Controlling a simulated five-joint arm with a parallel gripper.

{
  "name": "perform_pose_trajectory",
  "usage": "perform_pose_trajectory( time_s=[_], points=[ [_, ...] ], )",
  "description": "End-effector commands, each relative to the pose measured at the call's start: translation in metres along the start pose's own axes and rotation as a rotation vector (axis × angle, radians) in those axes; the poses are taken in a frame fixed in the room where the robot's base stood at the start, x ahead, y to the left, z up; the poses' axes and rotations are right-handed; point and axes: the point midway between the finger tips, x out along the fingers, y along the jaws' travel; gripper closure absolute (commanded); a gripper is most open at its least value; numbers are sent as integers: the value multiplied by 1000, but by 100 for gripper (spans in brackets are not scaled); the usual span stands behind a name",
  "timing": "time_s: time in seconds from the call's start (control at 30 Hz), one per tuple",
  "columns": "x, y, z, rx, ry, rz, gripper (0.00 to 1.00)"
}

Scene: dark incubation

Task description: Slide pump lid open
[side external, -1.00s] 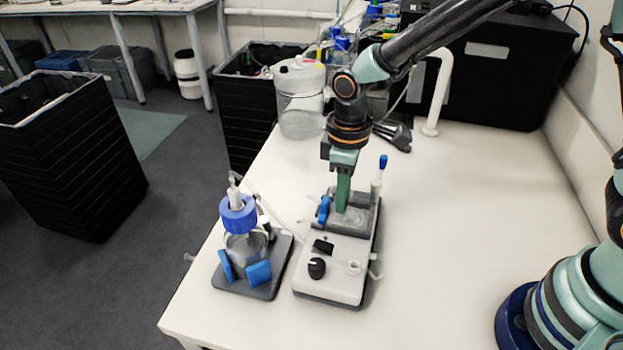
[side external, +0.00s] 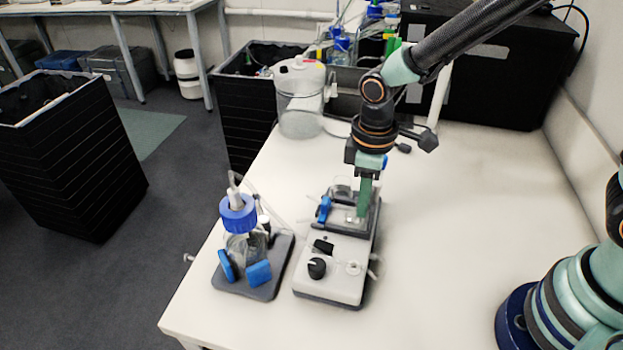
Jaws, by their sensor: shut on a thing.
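The pump (side external: 334,268) is a white box with a black knob on a dark base, on the white bench. A dark grey frame with a clear cover, seemingly the pump lid (side external: 345,219), sits at its far end. A blue lever (side external: 324,209) stands at the lid's left side. My gripper (side external: 363,214) points down at the right part of the lid. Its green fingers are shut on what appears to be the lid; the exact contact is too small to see. The fingers hide part of the lid's right side.
A blue-capped bottle (side external: 238,215) stands on a dark base left of the pump, with tubing rising from it. A large clear container (side external: 300,100) stands behind. A black box (side external: 500,75) fills the back right. The bench right of the pump is clear.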

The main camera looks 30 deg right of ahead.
Motion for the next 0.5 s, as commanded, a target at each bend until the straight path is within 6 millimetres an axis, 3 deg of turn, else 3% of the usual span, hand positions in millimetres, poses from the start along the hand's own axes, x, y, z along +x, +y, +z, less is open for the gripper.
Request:
perform_pose_trajectory(
  time_s=[0.27,0.5],
  points=[
    [0,0,0,0,2,1,95],
    [0,1,13,1,1,1,95]
  ],
)
